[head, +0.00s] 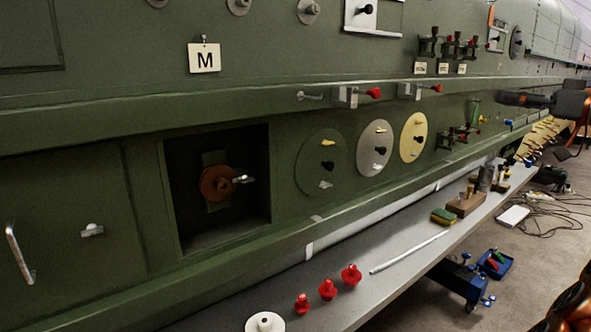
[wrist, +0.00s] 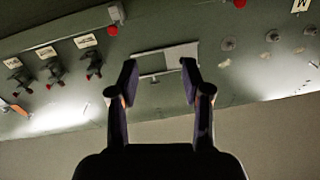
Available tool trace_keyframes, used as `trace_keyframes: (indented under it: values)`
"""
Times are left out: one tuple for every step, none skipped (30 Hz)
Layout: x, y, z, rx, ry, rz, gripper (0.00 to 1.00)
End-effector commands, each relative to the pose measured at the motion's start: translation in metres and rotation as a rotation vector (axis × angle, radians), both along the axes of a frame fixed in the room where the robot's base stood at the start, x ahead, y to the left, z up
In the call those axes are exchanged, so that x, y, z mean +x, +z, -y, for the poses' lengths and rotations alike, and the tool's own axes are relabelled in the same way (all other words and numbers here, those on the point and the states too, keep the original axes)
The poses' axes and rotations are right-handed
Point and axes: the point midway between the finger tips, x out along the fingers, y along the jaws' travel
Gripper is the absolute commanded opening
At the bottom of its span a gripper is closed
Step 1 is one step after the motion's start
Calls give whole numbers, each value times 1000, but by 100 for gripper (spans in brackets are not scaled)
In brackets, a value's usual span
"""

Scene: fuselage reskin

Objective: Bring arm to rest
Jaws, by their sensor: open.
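My gripper (wrist: 159,82) shows in the wrist view with its two dark fingers spread apart and nothing between them. Beyond the fingertips is the green fuselage wall (wrist: 230,80) with a pale plate (wrist: 180,56) on it. The plate appears apart from the fingers, but the exact distance cannot be told. In the head view I cannot clearly make out my gripper.
The green fuselage wall (head: 120,85) fills the left and middle of the head view, with an open recess (head: 190,150) and round covers. A grey shelf (head: 400,275) below carries red knobs (head: 327,289) and a white rod (head: 410,251). Cables (head: 545,222) lie on the floor.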

Motion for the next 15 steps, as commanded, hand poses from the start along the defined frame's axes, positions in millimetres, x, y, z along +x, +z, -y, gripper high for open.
trace_keyframes:
  values:
    - [3,1,-7,17,11,-16,48]
    - [5,0,-11,29,19,-29,48]
    - [9,-2,-17,45,27,-50,48]
    - [11,-2,-22,56,33,-64,48]
    - [13,-2,-28,67,40,-79,48]
    - [16,-3,-37,83,51,-102,48]
    - [19,-5,-44,98,60,-127,48]
    - [21,-7,-52,112,69,-151,48]
    - [24,-9,-63,129,79,-185,48]
    - [27,-12,-74,142,91,-213,48]
    - [28,-15,-84,152,101,-241,48]
    - [30,-20,-98,163,113,-282,48]
    - [32,-24,-108,173,123,-314,48]
    - [32,-28,-119,178,131,-341,48]
    - [31,-33,-133,185,141,-381,48]
